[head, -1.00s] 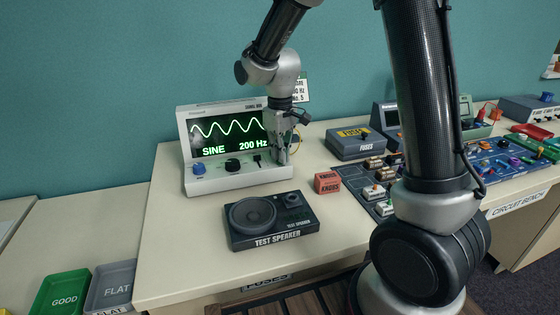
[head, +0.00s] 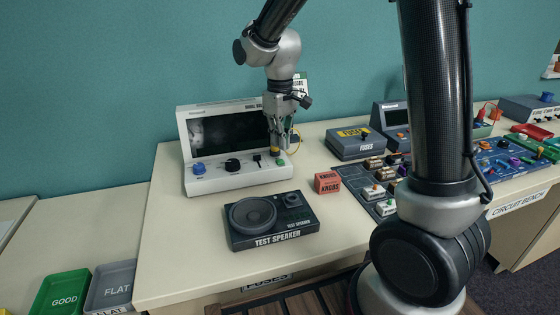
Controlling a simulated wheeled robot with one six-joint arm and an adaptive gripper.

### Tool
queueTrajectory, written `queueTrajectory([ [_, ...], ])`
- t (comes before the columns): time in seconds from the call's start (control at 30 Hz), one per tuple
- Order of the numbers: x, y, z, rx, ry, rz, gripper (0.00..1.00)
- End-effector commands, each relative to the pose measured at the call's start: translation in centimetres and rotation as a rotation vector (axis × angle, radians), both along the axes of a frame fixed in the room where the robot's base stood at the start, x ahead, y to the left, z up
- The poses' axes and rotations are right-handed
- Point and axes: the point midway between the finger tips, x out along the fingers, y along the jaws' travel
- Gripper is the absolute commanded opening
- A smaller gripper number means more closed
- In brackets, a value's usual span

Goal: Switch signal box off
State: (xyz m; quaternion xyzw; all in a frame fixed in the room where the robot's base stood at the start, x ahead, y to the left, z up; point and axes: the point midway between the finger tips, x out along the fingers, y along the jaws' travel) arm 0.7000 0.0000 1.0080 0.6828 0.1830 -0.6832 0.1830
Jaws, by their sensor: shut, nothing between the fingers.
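The signal box (head: 220,180) is a pale grey unit at the back left of the table in the head view. Its screen (head: 232,132) is dark, with no wave or text on it. On its front are a blue knob (head: 198,168), a black knob (head: 232,164), a small black switch (head: 257,160) and a green button (head: 281,162). My gripper (head: 276,149) is shut and empty, pointing down just above the right end of the control panel. A yellow-orange spot shows by its tips. I cannot tell whether the tips touch the panel.
A black test speaker (head: 272,219) lies in front of the box. A red knobs box (head: 327,182), a blue-grey fuses box (head: 361,144) and a circuit board (head: 372,200) stand to the right. Green and grey trays (head: 62,291) sit at lower left. The table's left front is clear.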

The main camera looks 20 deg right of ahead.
Motion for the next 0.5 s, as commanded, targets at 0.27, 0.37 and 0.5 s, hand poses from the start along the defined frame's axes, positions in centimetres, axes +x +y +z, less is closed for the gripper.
queueTrajectory([
  [0.27, 0.0, 0.0, 2.5, 0.001, -0.002, 0.0, 0.0],
  [0.37, 0.1, 0.0, 3.4, 0.001, -0.003, 0.0, 0.0],
  [0.5, 0.0, 0.0, 4.6, 0.0, -0.001, 0.0, 0.0],
])
